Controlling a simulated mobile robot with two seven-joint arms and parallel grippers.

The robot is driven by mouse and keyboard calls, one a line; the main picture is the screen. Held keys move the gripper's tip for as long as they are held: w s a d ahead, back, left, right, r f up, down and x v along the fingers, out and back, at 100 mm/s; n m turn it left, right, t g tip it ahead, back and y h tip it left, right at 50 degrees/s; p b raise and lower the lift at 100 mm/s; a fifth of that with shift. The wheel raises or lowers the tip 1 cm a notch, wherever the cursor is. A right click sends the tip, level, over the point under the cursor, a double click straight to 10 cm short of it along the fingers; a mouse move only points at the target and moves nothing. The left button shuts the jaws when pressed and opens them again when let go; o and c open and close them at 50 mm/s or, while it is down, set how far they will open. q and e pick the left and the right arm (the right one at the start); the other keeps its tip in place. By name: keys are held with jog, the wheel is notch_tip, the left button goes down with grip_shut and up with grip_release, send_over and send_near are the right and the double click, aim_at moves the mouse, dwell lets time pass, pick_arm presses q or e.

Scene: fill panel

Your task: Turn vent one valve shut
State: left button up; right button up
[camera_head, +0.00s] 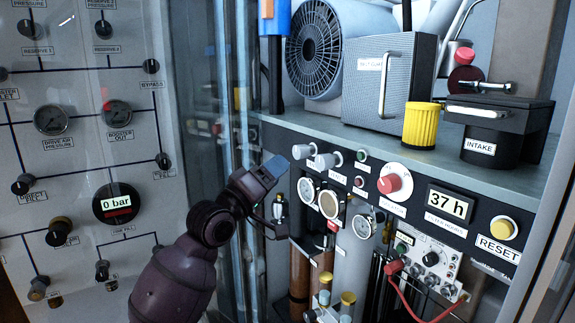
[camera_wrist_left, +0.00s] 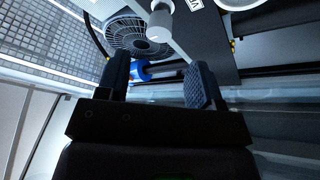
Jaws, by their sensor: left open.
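Two small pale valve knobs stick out from the upper left of the dark panel (camera_head: 270,134): a left knob (camera_head: 300,151) and a right knob (camera_head: 325,161). Their labels are too small to read, so I cannot tell which is vent one. My left gripper (camera_head: 277,197) is open and empty, just left of and below these knobs. In the left wrist view its two fingers (camera_wrist_left: 160,78) are apart, and a grey knob (camera_wrist_left: 160,24) with pale bars shows beyond their tips, not between them. A cut-off label beside it shows a V. My right gripper is not in view.
Gauges (camera_head: 328,204) and cylinders sit right of and below the gripper. A red knob (camera_head: 390,183), an hour display (camera_head: 450,203) and a yellow reset button (camera_head: 503,228) lie farther right. The shelf above holds a fan (camera_head: 316,45) and a yellow cup (camera_head: 421,124). Vertical pipes stand left.

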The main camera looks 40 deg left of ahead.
pick_arm(q)
jog(key=v, duration=0.3)
jog(key=shift+s, duration=0.15)
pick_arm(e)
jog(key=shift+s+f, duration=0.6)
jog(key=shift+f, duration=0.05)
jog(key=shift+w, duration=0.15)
